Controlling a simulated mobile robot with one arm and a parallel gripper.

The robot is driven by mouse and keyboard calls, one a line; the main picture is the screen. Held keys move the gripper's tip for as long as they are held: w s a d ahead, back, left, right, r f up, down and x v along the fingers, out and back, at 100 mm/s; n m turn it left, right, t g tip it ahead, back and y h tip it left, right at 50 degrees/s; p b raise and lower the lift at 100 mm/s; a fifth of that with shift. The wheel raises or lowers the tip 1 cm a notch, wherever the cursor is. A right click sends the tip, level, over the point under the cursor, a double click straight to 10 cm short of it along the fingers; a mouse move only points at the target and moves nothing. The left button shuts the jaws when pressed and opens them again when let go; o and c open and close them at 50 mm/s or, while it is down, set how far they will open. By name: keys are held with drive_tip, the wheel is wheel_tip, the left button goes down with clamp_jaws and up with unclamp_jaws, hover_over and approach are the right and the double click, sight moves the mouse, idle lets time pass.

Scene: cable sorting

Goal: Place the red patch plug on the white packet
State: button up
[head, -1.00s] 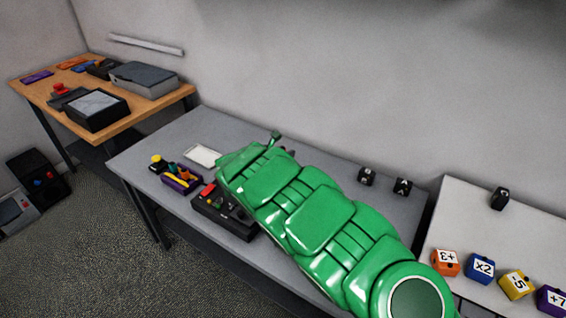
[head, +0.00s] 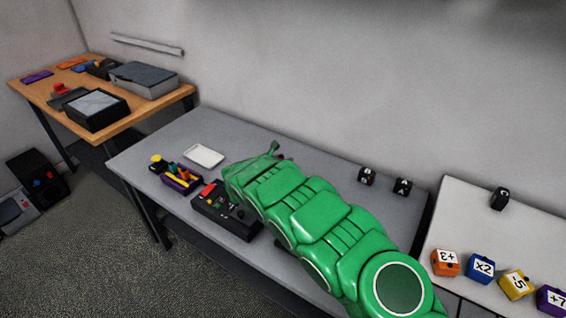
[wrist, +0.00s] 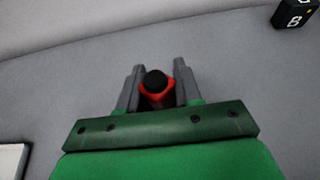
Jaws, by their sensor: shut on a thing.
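The red patch plug (wrist: 156,97), red with a black end, sits between the two grey fingers of my gripper (wrist: 158,70) in the wrist view. The gripper is shut on it. In the head view my green arm hides the plug, and the gripper end (head: 276,152) is over the grey table, right of the white packet. The white packet (head: 204,155) lies flat and bare on the table's back left part. Its edge also shows at the lower left of the wrist view (wrist: 10,160), apart from the plug.
A black device with a red part (head: 222,212) and a purple tray (head: 181,182) of coloured pieces stand in front of the packet. Black cubes (head: 366,176) stand at the table's right. The tabletop between packet and gripper is clear.

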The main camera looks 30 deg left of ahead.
drive_tip(key=shift+f, duration=0.4)
drive_tip(key=o, duration=1)
drive_tip(key=shift+f, duration=0.1)
drive_tip(key=shift+o, duration=0.2)
drive_tip(key=shift+s+r, duration=0.35)
drive_tip(key=shift+s, duration=0.2)
drive_tip(key=v, duration=1)
drive_tip(key=shift+s, duration=0.35)
drive_tip(key=shift+r, duration=0.2)
